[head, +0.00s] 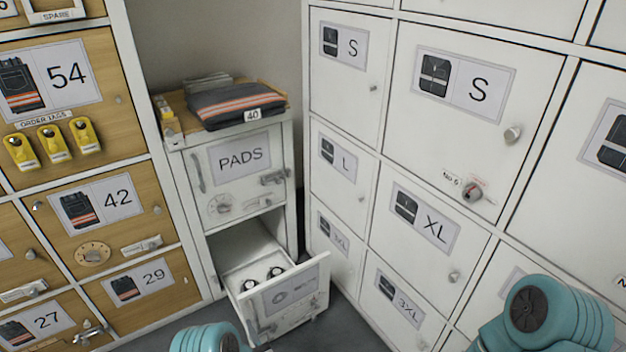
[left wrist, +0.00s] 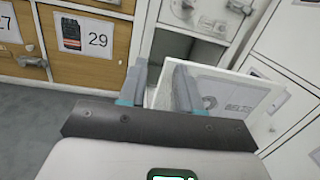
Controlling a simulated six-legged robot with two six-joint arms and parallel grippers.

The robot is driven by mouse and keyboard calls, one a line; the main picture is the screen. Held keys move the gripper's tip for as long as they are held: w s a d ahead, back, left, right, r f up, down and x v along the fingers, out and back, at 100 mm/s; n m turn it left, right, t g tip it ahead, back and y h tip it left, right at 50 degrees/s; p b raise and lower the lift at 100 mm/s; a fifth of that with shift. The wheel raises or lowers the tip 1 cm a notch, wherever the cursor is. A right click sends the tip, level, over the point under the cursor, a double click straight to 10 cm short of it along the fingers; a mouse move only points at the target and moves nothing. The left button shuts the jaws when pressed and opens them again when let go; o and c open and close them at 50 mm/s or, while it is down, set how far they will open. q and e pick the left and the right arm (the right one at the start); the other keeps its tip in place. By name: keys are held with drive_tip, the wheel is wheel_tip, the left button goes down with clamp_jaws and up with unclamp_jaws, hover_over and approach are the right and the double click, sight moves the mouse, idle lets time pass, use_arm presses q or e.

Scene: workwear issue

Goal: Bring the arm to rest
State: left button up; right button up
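My left gripper (left wrist: 158,88) shows in the left wrist view with its two fingers apart and nothing visible held between them. It is in front of the pulled-out drawer (head: 285,301), and the drawer's labelled front (left wrist: 228,97) lies beyond and right of the fingers. Whether the fingers touch the drawer is unclear. In the head view, only a teal part of my left arm shows at the bottom edge, with its fingers mostly cut off. A teal link of my right arm shows at bottom right. My right gripper is out of view.
The open drawer, holding dark round items (head: 262,275), juts from the white PADS cabinet (head: 240,185). A folded dark garment (head: 236,104) lies on top. Wooden compartments (head: 105,205) stand left and white lockers (head: 425,150) right. Grey floor (left wrist: 45,125) shows clear at left in the wrist view.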

use_arm(q)
drive_tip(key=w+a+r+m+g+h, duration=0.2)
drive_tip(key=a+r+m+h, duration=0.1)
drive_tip(key=a+m, duration=0.1)
drive_tip(key=s+d+f+n+g+h, duration=0.25)
drive_tip(key=s+n+g, duration=0.25)
drive_tip(key=s+n, duration=0.55)
drive_tip(key=s+d+f+n+g+h, duration=0.1)
drive_tip(key=s+d+n+g+h, duration=0.3)
drive_tip(key=s+n, duration=0.65)
drive_tip(key=s+d+f+n+g+h, duration=0.2)
drive_tip(key=s+d+n+g+h, duration=0.3)
drive_tip(key=n, duration=1)
wheel_tip(320, 180, up, 29)
drive_tip(key=s+a+y+p, duration=0.1)
drive_tip(key=p, duration=2.8)
drive_tip(key=shift+s+m, duration=0.15)
drive_tip(key=shift+m, duration=0.15)
drive_tip(key=shift+f, duration=0.15)
